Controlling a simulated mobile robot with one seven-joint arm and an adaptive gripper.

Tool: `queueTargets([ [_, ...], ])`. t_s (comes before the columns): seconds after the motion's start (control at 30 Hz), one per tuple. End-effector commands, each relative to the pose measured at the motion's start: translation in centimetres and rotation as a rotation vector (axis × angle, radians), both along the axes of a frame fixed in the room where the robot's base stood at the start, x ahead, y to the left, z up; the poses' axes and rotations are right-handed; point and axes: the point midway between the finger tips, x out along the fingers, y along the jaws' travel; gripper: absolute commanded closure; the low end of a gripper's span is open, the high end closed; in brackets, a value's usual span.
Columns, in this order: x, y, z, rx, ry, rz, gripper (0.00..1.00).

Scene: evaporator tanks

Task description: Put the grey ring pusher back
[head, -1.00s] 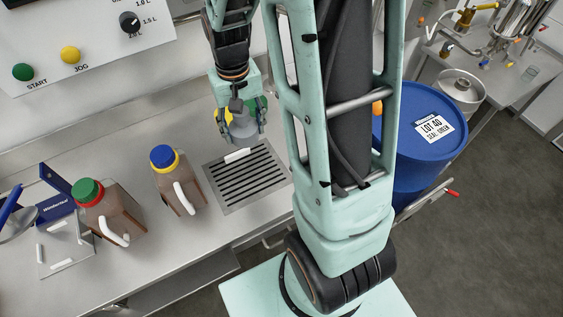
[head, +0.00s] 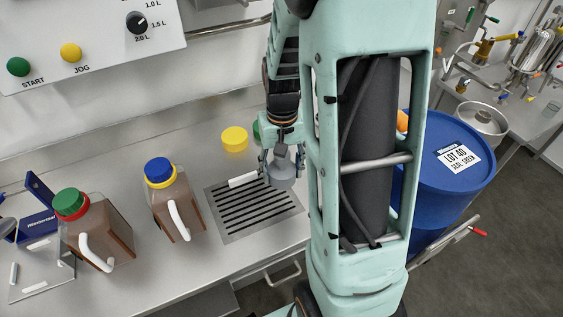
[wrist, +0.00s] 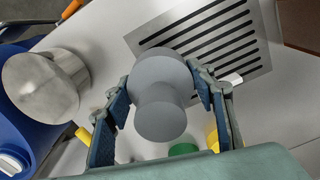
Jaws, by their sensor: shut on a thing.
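The grey ring pusher (head: 285,178) is a smooth grey piece with a wide round end and a narrower round end. My gripper (head: 283,158) is shut on it, pointing down over the right part of the slotted drain grate (head: 230,222). In the wrist view the pusher (wrist: 163,85) sits between both blue-padded fingers of my gripper (wrist: 160,77), with the grate behind it. I cannot tell how far above the counter the pusher is.
A yellow cap (head: 235,138) and a partly hidden green cap (head: 257,131) lie behind the grate. A white block (head: 243,180) lies at the grate's back edge. A blue-capped jug (head: 172,205) and green-capped jug (head: 95,232) stand left. A blue drum (head: 440,190) stands right.

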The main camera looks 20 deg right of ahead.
Motion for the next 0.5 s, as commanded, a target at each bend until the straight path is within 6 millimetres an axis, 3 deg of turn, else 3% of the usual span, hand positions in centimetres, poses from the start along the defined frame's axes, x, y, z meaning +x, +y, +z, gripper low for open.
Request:
queueTargets([
  [0.3, 3.4, -3.5, -4.8, 0.0, 0.001, -0.001, 0.76],
  [0.5, 4.2, -4.3, -6.0, 0.0, 0.0, 0.001, 0.76],
])
